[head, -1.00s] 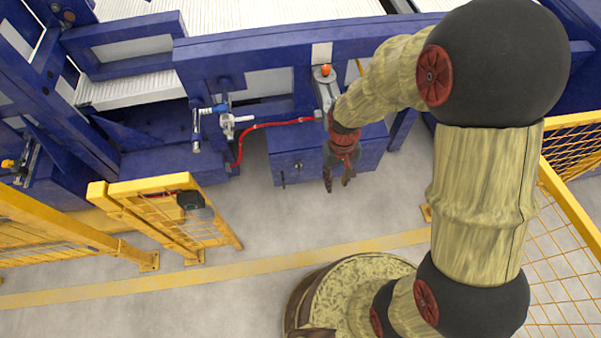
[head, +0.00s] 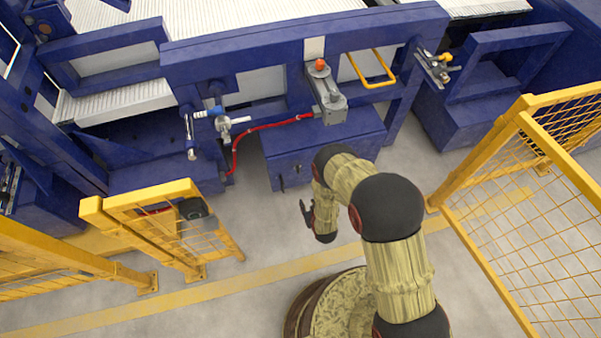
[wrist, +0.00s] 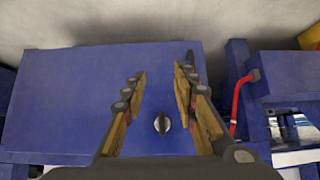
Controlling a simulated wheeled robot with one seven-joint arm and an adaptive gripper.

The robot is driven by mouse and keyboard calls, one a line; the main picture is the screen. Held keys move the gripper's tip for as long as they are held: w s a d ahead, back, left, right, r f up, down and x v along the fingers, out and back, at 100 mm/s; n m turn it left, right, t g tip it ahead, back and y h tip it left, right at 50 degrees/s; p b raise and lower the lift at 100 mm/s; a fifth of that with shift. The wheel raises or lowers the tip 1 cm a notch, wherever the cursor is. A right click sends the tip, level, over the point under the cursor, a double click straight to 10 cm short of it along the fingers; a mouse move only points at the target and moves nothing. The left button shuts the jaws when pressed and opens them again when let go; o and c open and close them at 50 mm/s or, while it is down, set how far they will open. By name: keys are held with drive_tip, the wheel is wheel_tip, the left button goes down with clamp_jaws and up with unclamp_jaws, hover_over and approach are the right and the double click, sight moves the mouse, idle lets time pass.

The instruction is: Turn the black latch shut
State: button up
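The black latch (head: 282,186) is a thin dark upright bar at the lower left of the blue box front in the head view. In the wrist view, where the box looks upside down, the latch (wrist: 190,56) shows near the box edge, just beyond the right finger and partly hidden by it. My gripper (head: 304,208) is in front of the box, apart from it and a little right of the latch. In the wrist view my gripper (wrist: 158,84) is open and empty, its fingers spread wide.
A grey fixture with an orange knob (head: 320,65) sits above. Yellow fences (head: 160,225) stand left and right. The floor before the box is open.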

sight(299, 170)
drive_tip(key=w+a+r+t+y, duration=0.1)
drive_tip(key=w+a+r+t, duration=0.1)
drive_tip(key=w+r+t, duration=0.4)
drive_tip(key=w+b, duration=0.1)
drive_tip(key=w, duration=0.1)
drive_tip(key=w+a+g+b, duration=0.1)
drive_tip(key=w, duration=0.2)
drive_tip(key=w+a+g+b, duration=0.1)
drive_tip(key=w, duration=0.2)
drive_tip(key=shift+f, duration=0.2)
drive_tip(key=shift+c, duration=1)
clamp_jaws()
